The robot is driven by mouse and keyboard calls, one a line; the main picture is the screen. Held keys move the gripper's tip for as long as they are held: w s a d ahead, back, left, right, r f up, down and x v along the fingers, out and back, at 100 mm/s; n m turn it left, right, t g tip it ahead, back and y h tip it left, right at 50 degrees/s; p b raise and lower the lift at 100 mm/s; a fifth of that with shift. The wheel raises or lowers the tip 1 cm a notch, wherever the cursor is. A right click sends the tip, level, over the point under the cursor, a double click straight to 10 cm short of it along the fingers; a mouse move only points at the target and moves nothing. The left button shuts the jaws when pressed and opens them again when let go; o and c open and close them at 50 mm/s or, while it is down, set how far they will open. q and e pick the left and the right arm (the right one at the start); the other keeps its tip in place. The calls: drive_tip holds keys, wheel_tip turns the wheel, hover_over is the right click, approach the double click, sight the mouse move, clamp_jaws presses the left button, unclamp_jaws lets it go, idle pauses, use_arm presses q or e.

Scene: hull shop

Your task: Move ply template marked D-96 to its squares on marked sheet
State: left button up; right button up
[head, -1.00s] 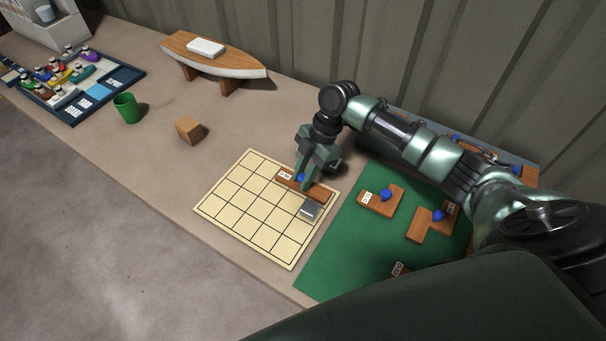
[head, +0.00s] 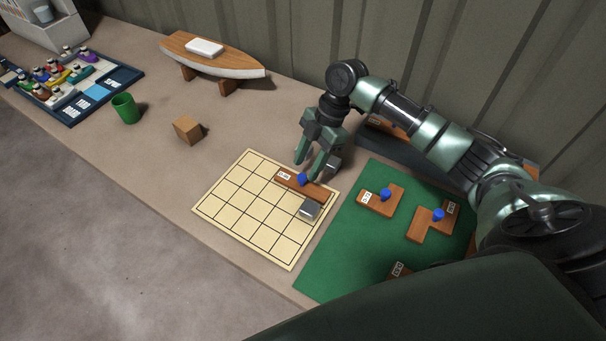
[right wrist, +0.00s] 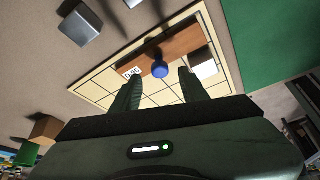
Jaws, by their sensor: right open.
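The ply template marked D-96 (head: 316,192) is a long brown strip with a blue knob and a white label. It lies flat on the marked sheet (head: 238,215), a cream grid, along its far right edge. In the right wrist view the template (right wrist: 185,45) shows its label, which reads D-96. My right gripper (head: 309,172) is open just above the knob, its fingers apart and not holding it; it also shows in the right wrist view (right wrist: 160,80). A grey metal block (head: 310,208) sits on the sheet beside the template. My left gripper is not in view.
A green mat (head: 340,245) at right holds other brown templates with blue knobs (head: 381,201). A wooden cube (head: 187,130), a green cup (head: 126,108) and a model boat hull (head: 213,58) stand further left. Another grey block (right wrist: 80,25) lies off the sheet.

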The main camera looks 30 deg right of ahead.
drive_tip(key=v, duration=0.7)
drive_tip(key=shift+r+b, duration=0.3)
drive_tip(key=shift+b, duration=0.05)
drive_tip(key=shift+d+f, duration=0.1)
